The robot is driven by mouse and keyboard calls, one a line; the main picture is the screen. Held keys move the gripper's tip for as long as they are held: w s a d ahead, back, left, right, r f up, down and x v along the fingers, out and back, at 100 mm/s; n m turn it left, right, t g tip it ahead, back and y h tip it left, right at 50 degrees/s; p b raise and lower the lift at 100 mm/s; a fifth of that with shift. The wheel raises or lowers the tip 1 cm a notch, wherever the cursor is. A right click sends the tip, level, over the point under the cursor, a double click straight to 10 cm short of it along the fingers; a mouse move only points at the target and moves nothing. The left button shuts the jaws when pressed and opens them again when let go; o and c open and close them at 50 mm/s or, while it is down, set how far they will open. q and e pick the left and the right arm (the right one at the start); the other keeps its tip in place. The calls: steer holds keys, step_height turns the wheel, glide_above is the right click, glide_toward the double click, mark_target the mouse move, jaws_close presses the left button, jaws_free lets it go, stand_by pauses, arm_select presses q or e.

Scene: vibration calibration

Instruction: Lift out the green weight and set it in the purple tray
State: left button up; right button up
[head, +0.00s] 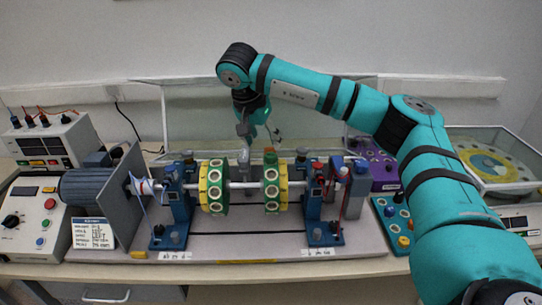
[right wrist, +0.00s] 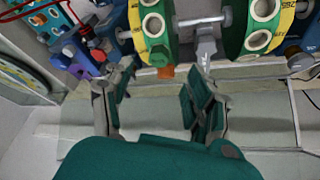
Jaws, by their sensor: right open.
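The green weight (right wrist: 159,57), with an orange-brown end, sticks out of the rim of a green and yellow disc. In the head view the green weight (head: 270,158) stands at the top of the right-hand disc on the shaft. My right gripper (head: 258,134) is above and behind the discs, pointing down, apart from the weight. In the right wrist view my right gripper (right wrist: 158,92) is open and empty, with the weight beyond the gap between its fingers. The purple tray (head: 384,178) is at the right, partly hidden by my right arm. My left gripper is out of view.
A second disc (head: 213,190) sits to the left on the same shaft, between blue supports (head: 180,205). A clear guard (head: 190,115) stands behind. A teal tray (head: 388,243) with several knobbed pieces lies at the right front. A motor (head: 85,190) is at the left.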

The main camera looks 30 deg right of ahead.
mark_target(270, 156)
steer(key=x, duration=0.2)
steer(key=shift+d+f, duration=0.1)
steer(key=shift+f, duration=0.2)
steer(key=p+x, duration=0.1)
steer(key=x, duration=0.1)
steer(key=p+x, duration=0.1)
steer(key=x, duration=0.1)
steer(key=shift+w+d+p, duration=0.1)
steer(key=shift+d+p, duration=0.2)
steer(key=shift+w+d+f, duration=0.1)
steer(key=shift+d+f, duration=0.05)
steer(key=shift+f, duration=0.35)
steer(key=c, duration=0.9)
